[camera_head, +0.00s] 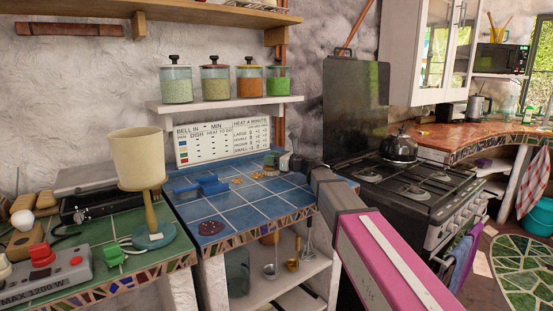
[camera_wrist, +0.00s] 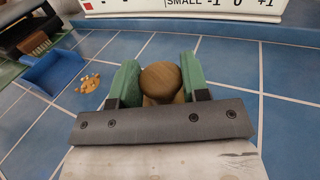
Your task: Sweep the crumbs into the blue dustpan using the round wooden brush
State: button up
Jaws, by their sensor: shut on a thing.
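The blue dustpan (camera_head: 205,187) lies on the blue tiled counter; it is at the left in the wrist view (camera_wrist: 52,71). Orange-brown crumbs (camera_head: 237,181) lie on the tiles to its right, and a small pile (camera_wrist: 89,84) shows beside it in the wrist view. My gripper (camera_wrist: 159,80) has its green fingers shut on the round wooden knob of the brush (camera_wrist: 160,78). In the head view my gripper (camera_head: 279,162) is at the counter's back right. The brush's lower part is hidden, so I cannot tell whether it touches the tiles.
A dark purple round item (camera_head: 211,228) lies near the counter's front. A lamp (camera_head: 140,160) stands on the green counter at left. A sign (camera_head: 222,139) backs the tiles, below a shelf (camera_head: 225,104) with jars. The stove (camera_head: 425,185) is at right. The middle tiles are mostly clear.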

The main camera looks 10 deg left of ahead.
jog(key=shift+s+a, duration=1.6)
jog(key=shift+s, duration=0.3)
jog(key=shift+s+a, duration=1.6)
jog(key=shift+s, duration=0.3)
jog(key=shift+s+a, duration=1.6)
jog(key=shift+s, duration=0.3)
notch_tip(320, 180, up, 7)
jog(key=shift+w, duration=0.1)
